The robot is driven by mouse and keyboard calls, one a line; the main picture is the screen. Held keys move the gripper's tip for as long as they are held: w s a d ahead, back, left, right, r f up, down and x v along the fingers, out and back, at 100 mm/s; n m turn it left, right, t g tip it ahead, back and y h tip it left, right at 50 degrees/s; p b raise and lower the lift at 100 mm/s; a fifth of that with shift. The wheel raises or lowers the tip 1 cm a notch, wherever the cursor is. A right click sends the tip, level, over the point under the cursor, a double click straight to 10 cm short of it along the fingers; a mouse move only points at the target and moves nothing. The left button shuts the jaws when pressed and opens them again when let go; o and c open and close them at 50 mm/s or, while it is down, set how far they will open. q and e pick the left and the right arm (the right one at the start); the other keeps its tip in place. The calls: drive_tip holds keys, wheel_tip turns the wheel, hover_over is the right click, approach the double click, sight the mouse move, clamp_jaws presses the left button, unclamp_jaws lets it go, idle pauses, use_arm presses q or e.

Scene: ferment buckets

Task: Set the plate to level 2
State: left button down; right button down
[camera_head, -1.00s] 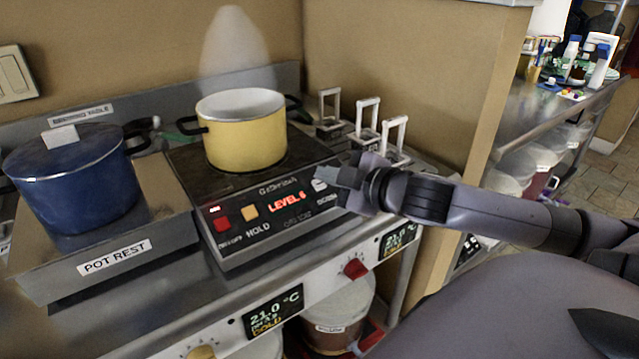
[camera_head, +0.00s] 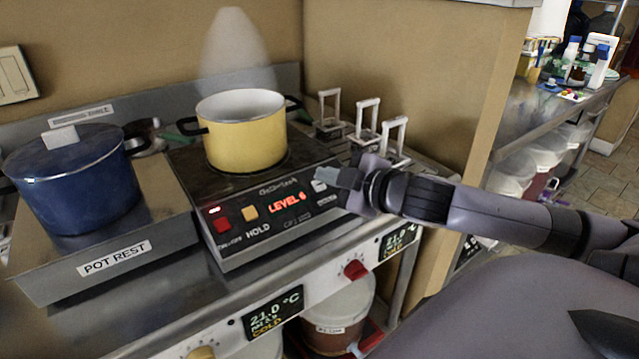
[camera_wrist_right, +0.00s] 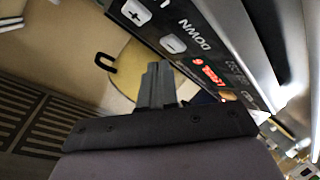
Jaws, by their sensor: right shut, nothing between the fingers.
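The cooking plate (camera_head: 237,244) has a black sloped front panel with a red display (camera_head: 288,203) that appears to read LEVEL 6. A red button (camera_head: 221,224) and a yellow button (camera_head: 250,212) are at the panel's left. My right gripper (camera_head: 335,177) is shut and empty, at the right end of the panel, hiding part of it. In the right wrist view, its fingertips (camera_wrist_right: 156,72) are close to a white minus button (camera_wrist_right: 173,43) beside the word DOWN; I cannot tell whether they touch. A plus button (camera_wrist_right: 136,11) is farther up. My left gripper is out of view.
A yellow pot (camera_head: 243,143) stands on the plate with steam above it. A lidded blue pot (camera_head: 75,188) sits on the pot rest (camera_head: 158,262) at left. Metal handled holders (camera_head: 367,120) stand behind my right gripper. Red and yellow knobs line the counter front.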

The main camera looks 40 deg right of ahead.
drive_tip(key=shift+f, duration=0.1)
idle(0.6)
drive_tip(key=shift+w+f, duration=0.25)
drive_tip(key=shift+f, duration=0.05)
drive_tip(key=shift+w+f, duration=0.15)
drive_tip(key=shift+f, duration=0.2)
idle(0.8)
drive_tip(key=shift+r, duration=0.1)
drive_tip(key=shift+s+r+p, duration=0.4)
drive_tip(key=shift+r+p, duration=0.25)
drive_tip(key=shift+p, duration=0.4)
drive_tip(key=shift+p, duration=0.5)
